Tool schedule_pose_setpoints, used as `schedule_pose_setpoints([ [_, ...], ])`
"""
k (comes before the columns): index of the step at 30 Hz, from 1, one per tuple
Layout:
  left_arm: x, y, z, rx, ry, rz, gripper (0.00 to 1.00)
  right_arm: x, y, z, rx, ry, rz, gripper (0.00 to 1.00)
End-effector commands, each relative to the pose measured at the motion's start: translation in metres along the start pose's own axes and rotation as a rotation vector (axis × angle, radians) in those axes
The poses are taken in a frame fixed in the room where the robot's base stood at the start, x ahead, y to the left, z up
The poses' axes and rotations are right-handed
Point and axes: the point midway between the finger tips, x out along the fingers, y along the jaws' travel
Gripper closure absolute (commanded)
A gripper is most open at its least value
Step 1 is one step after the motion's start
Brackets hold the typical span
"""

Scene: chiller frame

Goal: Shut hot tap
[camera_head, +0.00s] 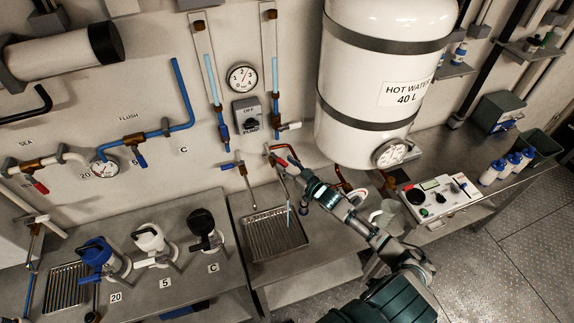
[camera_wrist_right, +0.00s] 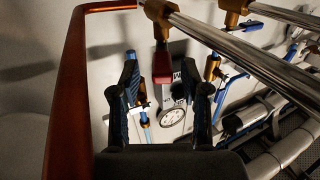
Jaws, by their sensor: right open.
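The hot tap's red lever handle (camera_wrist_right: 161,64) hangs from a brass fitting (camera_wrist_right: 158,12) in the right wrist view. In the head view, the red handle (camera_head: 279,161) shows at the wall, left of the white hot water tank (camera_head: 384,60). My right gripper (camera_wrist_right: 160,78) is open, its dark fingers on either side of the lower part of the handle in that view. Whether they touch it I cannot tell. In the head view, my right gripper (camera_head: 292,163) reaches up from the lower right and partly hides the tap and its pipes. My left gripper does not show.
A copper pipe (camera_wrist_right: 65,95) runs close to the left of my right gripper in the wrist view. Below the tap is a drain tray (camera_head: 275,234) in the bench. A blue-handled tap (camera_head: 232,165) is to the left. A control box (camera_head: 440,198) stands to the right.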

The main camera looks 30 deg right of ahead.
Motion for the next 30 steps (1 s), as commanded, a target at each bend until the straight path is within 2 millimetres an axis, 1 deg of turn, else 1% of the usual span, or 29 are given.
schedule_pose_setpoints([
  [4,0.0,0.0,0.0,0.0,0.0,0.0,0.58,-0.015,0.0,0.002,0.001,-0.003,0.0,0.54],
  [9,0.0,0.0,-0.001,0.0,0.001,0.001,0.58,-0.045,0.0,0.003,0.001,-0.003,-0.001,0.54],
  [12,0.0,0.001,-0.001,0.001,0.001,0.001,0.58,-0.059,0.001,0.003,0.001,-0.003,0.0,0.54],
  [15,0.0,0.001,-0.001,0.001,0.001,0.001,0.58,-0.068,0.001,0.002,0.001,-0.002,0.0,0.54],
  [18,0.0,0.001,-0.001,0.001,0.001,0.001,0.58,-0.072,0.002,0.002,0.001,-0.001,0.001,0.54],
  [25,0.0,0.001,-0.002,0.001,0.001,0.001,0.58,-0.073,0.002,0.002,0.001,0.0,0.0,0.54],
  [26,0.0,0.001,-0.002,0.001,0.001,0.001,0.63,-0.073,0.002,0.002,0.001,0.0,0.0,0.54],
  [27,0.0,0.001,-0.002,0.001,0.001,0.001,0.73,-0.073,0.002,0.002,0.001,-0.001,0.0,0.54],
  [29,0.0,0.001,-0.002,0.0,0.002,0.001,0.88,-0.073,0.002,0.002,0.001,-0.002,0.001,0.54],
  [30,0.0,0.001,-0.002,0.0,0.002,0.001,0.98,-0.073,0.001,0.002,0.001,-0.003,0.001,0.54],
])
